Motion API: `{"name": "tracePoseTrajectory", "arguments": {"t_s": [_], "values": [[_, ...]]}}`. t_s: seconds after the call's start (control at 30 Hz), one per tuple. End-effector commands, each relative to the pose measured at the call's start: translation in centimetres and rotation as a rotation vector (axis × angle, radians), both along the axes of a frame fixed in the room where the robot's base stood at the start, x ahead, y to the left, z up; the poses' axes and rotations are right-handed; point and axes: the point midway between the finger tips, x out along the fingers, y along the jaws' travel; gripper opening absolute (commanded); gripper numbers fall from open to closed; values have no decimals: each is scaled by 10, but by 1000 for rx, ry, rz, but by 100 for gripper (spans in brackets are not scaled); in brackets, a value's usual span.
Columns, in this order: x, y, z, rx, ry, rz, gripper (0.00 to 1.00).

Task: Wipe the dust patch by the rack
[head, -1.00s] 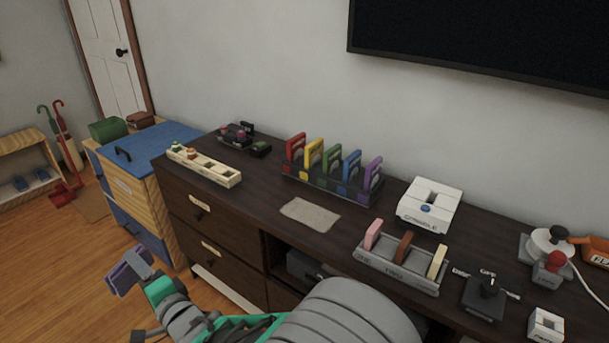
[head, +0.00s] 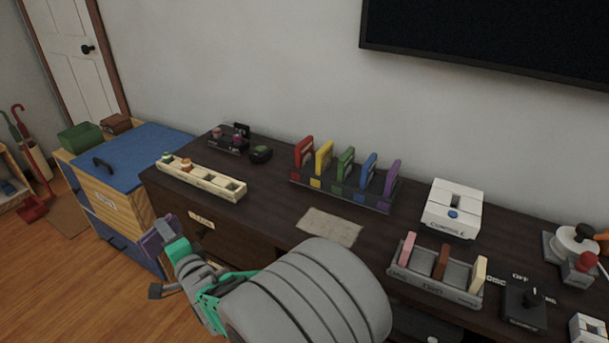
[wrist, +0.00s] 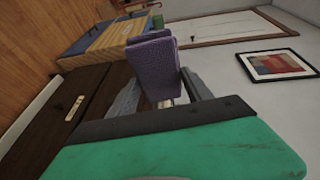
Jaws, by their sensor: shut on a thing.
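A pale, greyish-beige dust patch (head: 330,227) lies flat on the dark dresser top. It is in front of a dark rack (head: 342,192) with upright red, yellow, green, blue and purple pieces. A grey holder (head: 436,284) with pink, brown and cream pieces stands to its right. My gripper (head: 166,243) is left of the patch, off the dresser's front, and shut on a purple block-like pad (head: 152,250). In the wrist view the pad (wrist: 153,65) sits between the fingers (wrist: 163,92). The pad is well apart from the patch.
A cream tray (head: 201,180) with small pieces lies left on the dresser (head: 262,198). A white box (head: 452,210), a dark switch box (head: 525,305) and other devices stand right. A blue-topped cabinet (head: 130,157) stands left. A black screen (head: 490,40) hangs above.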

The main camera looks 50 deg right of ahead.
Motion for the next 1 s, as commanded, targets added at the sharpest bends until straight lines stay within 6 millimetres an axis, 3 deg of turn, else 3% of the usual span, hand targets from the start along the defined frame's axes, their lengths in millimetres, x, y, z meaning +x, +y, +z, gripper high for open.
{"name": "tracePoseTrajectory", "arguments": {"t_s": [0.03, 0.13, 0.27, 0.37, 0.5, 0.63, 0.8, 0.9, 1.0], "values": [[2, -27, 11, -10, 46, -52, 26], [-2, -82, 13, -26, 175, -153, 26], [-26, -163, 20, -33, 392, -295, 26], [-60, -223, 26, -14, 593, -404, 26], [-127, -293, 39, 54, 885, -545, 26], [-200, -336, 56, 166, 1125, -671, 26], [-282, -356, 80, 341, 1332, -809, 26], [-310, -356, 89, 418, 1390, -860, 26], [-323, -355, 91, 457, 1414, -885, 26]]}}
